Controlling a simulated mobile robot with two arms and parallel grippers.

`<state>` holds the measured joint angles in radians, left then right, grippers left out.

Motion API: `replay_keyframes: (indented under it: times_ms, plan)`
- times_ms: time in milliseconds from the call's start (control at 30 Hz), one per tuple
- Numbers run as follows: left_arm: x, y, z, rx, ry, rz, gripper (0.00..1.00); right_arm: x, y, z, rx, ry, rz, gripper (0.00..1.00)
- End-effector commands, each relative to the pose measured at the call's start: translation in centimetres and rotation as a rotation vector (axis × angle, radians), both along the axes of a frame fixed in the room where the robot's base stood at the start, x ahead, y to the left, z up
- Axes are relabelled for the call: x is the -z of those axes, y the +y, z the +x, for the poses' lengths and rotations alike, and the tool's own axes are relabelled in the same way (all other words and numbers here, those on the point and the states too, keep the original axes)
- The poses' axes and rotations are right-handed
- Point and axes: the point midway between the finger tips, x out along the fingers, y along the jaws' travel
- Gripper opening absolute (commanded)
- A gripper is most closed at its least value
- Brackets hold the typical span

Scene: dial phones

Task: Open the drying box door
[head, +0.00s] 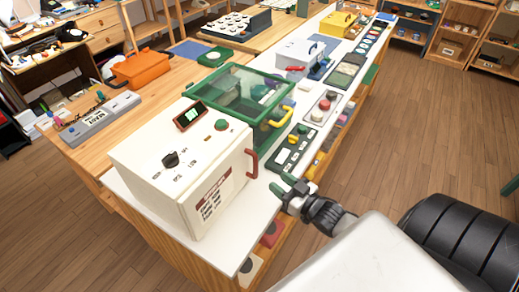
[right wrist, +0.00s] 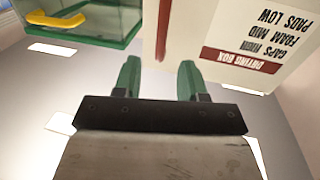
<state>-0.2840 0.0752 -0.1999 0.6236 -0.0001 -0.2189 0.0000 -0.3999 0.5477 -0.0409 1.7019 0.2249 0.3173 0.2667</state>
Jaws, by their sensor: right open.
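The drying box (head: 180,165) is a white box with a dark knob, a small screen and a green button on top. It stands at the near end of the white-topped bench. Its front, with a red-banded label, faces right, and the door looks shut. A red handle (head: 252,163) is on the door's far side edge. My right gripper (head: 289,187) is open and empty, its green fingers to the right of the handle and apart from it. In the right wrist view the handle (right wrist: 163,30) shows ahead, between the fingers' lines, beside the label (right wrist: 250,52). My left gripper is not in view.
A green-framed clear case (head: 238,93) with a yellow handle (head: 282,117) stands just behind the box. A dark button panel (head: 292,148) lies on the bench near my right gripper. An orange case (head: 140,70) is on the wooden table. The floor (head: 420,130) at right is clear.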

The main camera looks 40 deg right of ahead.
Motion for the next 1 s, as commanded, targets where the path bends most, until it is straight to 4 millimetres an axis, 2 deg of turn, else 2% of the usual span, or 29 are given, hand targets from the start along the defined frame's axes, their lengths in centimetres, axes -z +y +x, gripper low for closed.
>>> replay_keyframes:
  times_ms: [167,333,467,700,1000]
  plan:
    - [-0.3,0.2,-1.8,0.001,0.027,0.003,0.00,-0.3,0.3,1.7,-0.002,-0.006,0.002,0.41]
    - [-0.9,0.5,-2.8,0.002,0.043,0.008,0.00,-0.4,0.9,4.6,-0.001,-0.007,0.001,0.41]
    - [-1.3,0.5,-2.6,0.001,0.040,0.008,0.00,-0.3,1.4,6.8,-0.001,-0.006,0.002,0.41]
    - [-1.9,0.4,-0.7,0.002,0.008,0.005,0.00,-0.1,1.9,9.7,-0.001,-0.003,0.002,0.41]
    - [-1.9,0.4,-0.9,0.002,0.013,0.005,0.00,0.0,2.2,10.5,-0.001,-0.002,0.000,0.41]
